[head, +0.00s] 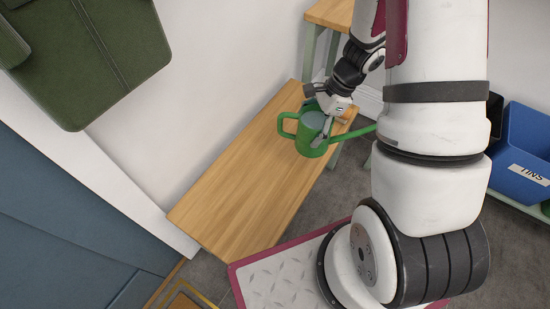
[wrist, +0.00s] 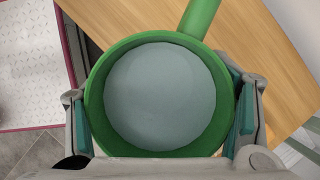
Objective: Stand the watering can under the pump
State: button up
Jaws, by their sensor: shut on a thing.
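The green watering can (head: 312,148) is upright at the far end of the wooden bench in the head view, its looped handle to the left and its spout running right behind my arm. My gripper (head: 325,124) comes down from above and is shut on the can's body. In the wrist view the can's round green rim (wrist: 97,118) sits between my two fingers, with a plain grey-blue surface inside. I cannot tell whether its base touches the bench. I see no pump in either view.
The long wooden bench (head: 238,195) is clear towards the near end. A higher wooden stand (head: 330,14) is behind it. A green bag (head: 85,60) hangs at upper left. A blue bin (head: 522,150) labelled TINS stands at right.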

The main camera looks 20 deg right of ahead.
jog(key=d+f+m+b, duration=0.1)
jog(key=s+d+f+m+t+b, duration=0.1)
jog(key=f+m, duration=0.1)
jog(key=s+d+f+m+b, duration=0.1)
jog(key=f, duration=0.1)
jog(key=shift+s+d+f+m+t+h+b, duration=0.2)
jog(key=shift+d+m+t+h+b, duration=0.1)
jog(key=shift+t+b, duration=0.1)
jog(key=shift+w+a+f+b, duration=0.4)
jog(key=shift+w+a+f, duration=0.4)
jog(key=shift+w, duration=1.8)
jog(key=shift+w+a+f+b, duration=0.45)
jog(key=shift+w+a+f, duration=0.3)
jog(key=shift+w, duration=1.8)
jog(key=shift+w+a+f+b, duration=0.4)
jog(key=shift+w+a+f, duration=0.4)
jog(key=shift+w, duration=1.8)
jog(key=shift+d+f, duration=0.2)
jog(key=shift+f, duration=0.05)
jog(key=o, duration=1.9)
